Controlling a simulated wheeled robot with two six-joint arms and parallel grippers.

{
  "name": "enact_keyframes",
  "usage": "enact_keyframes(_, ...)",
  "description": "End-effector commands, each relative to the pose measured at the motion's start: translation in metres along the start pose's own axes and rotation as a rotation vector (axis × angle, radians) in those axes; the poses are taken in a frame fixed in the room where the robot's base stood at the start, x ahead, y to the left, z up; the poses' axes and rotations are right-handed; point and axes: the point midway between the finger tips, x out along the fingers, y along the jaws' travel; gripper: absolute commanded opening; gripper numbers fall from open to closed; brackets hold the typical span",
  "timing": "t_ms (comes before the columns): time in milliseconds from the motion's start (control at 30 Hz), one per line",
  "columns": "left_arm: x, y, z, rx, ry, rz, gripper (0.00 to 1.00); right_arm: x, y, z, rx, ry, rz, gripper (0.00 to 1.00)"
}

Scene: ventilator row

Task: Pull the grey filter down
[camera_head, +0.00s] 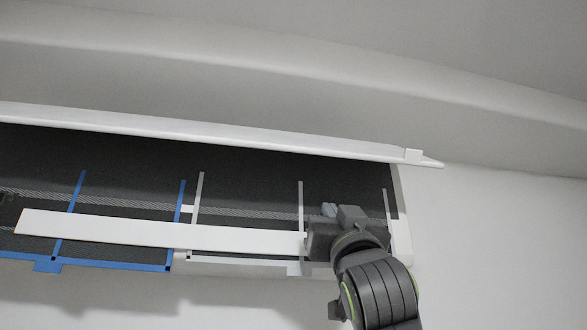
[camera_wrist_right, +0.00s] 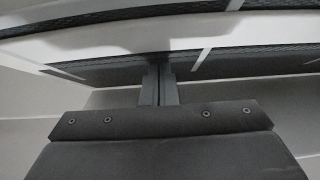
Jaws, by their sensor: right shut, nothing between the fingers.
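The grey filter (camera_head: 237,260) is a dark mesh in a light grey frame with thin upright ribs. It sits in the right part of the long white wall unit, beside the blue-framed filter. My right gripper (camera_head: 329,210) is in front of the grey filter's right part and hides some of it. In the right wrist view my right gripper (camera_wrist_right: 159,72) has its two fingers together and empty, pointing at the dark mesh (camera_wrist_right: 110,69). I cannot tell whether the fingertips touch it. My left gripper is not in view.
The blue-framed filter (camera_head: 105,262) is at the left. A white strip (camera_head: 120,228) runs across both filters and ends by my right gripper. The unit's raised white cover (camera_head: 200,128) overhangs the filters. The wall right of the unit is bare.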

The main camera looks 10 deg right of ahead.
Motion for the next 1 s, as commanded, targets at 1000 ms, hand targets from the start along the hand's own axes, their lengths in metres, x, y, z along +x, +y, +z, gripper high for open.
enact_keyframes(1000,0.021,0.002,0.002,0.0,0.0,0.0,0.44,-0.018,0.0,0.007,-0.001,-0.005,0.001,0.0)
